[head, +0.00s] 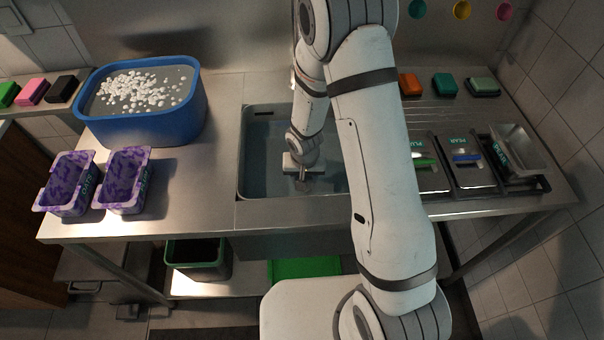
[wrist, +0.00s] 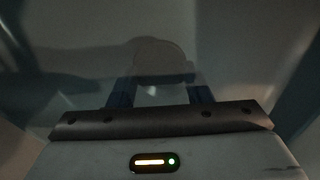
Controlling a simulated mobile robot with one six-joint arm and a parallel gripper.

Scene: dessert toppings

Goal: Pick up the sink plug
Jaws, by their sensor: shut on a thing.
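My gripper (head: 304,184) reaches down into the steel sink (head: 262,180), and my arm hides the sink's right part. In the dim wrist view, the dark fingers of my gripper (wrist: 161,95) stand on either side of a dark bar with a faint round shape above it. I take this to be the sink plug (wrist: 160,60), and my gripper is shut on it. The plug's edges are hard to make out, and I cannot tell whether it is clear of the sink floor. In the head view the plug cannot be made out.
A blue tub (head: 150,125) with white pieces and two purple containers (head: 125,180) stand left of the sink. Lidded containers (head: 470,175) and an open metal tray (head: 518,150) stand right. Sponges (head: 445,85) lie behind them. The counter just left of the sink is clear.

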